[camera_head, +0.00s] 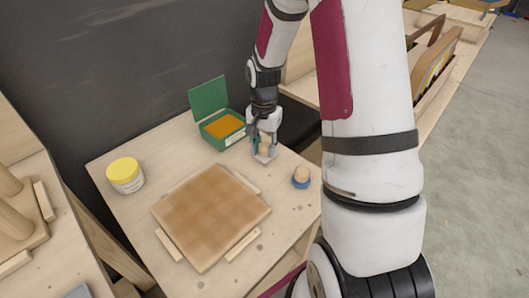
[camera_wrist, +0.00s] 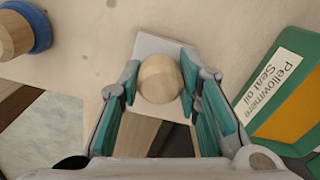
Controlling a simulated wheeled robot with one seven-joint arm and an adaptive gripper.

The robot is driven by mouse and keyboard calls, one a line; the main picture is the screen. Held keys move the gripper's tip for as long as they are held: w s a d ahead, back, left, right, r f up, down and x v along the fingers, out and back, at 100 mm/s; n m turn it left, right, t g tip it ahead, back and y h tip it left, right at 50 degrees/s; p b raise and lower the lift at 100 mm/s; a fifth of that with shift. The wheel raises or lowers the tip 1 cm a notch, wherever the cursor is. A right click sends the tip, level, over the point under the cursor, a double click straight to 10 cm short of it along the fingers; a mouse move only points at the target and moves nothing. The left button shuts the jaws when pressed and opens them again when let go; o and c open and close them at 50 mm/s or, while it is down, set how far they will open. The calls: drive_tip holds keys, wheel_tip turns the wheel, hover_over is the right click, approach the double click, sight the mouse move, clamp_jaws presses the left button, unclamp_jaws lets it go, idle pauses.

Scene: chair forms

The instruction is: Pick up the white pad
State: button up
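The white pad (camera_wrist: 153,44) is a flat, pale square piece with a round wooden knob (camera_wrist: 160,80) on it. In the head view the pad (camera_head: 264,157) is near the far right edge of the small wooden table. My gripper (camera_head: 265,147) points down over it, with its fingers on both sides of the knob. In the wrist view my gripper's teal fingers (camera_wrist: 160,72) are very close to the knob on the left and right. Whether both press on it cannot be made out. Part of the pad is hidden by the knob and fingers.
A green box (camera_head: 222,127) with an open lid and orange contents stands just left of my gripper. A wooden knob on a blue base (camera_head: 301,176) is to the right. A brown checked board (camera_head: 210,216) lies in front. A yellow-lidded jar (camera_head: 126,175) stands at the left.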

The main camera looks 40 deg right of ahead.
sight(264, 145)
clamp_jaws()
wheel_tip(264, 145, up, 10)
drive_tip(key=shift+r+p, duration=0.1)
drive_tip(key=shift+p, duration=0.5)
drive_tip(key=shift+o, duration=1.4)
unclamp_jaws()
drive_tip(key=shift+c, duration=0.7)
